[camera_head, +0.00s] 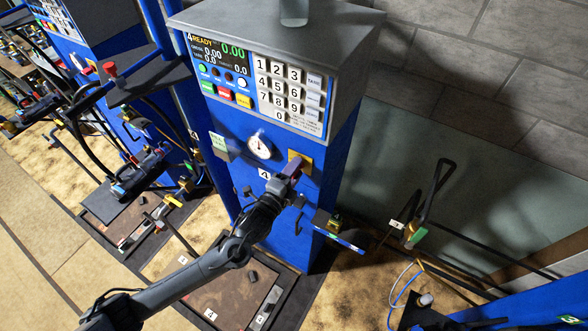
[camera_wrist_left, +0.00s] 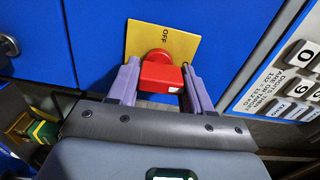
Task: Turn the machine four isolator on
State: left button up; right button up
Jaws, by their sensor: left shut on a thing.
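The machine four isolator is a red handle (camera_wrist_left: 161,76) on a yellow plate (camera_wrist_left: 187,46) marked OFF. The plate also shows in the head view (camera_head: 305,160), on the blue front of machine four (camera_head: 338,160) to the right of the round gauge. My left gripper (camera_head: 291,169) is at the isolator, with its two purple fingers on either side of the red handle, shut on it. In the head view the gripper mostly hides the handle. In the wrist view the OFF lettering stays visible beyond the handle. My right gripper is not in view.
The keypad (camera_head: 289,88) and a display (camera_head: 217,51) reading 4 READY sit above the isolator. A white round gauge (camera_head: 259,145) is to its left. A black lever frame (camera_head: 430,200) stands at right. Another blue machine (camera_head: 90,60) stands at left.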

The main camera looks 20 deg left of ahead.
pick_arm(q)
jog(key=shift+m, duration=0.3)
jog(key=o, duration=1)
jog(key=shift+c, duration=0.2)
jog(key=s+a+b, duration=0.1)
jog(key=s+a, duration=0.1)
jog(key=s, duration=0.8)
jog(key=shift+s, duration=0.3)
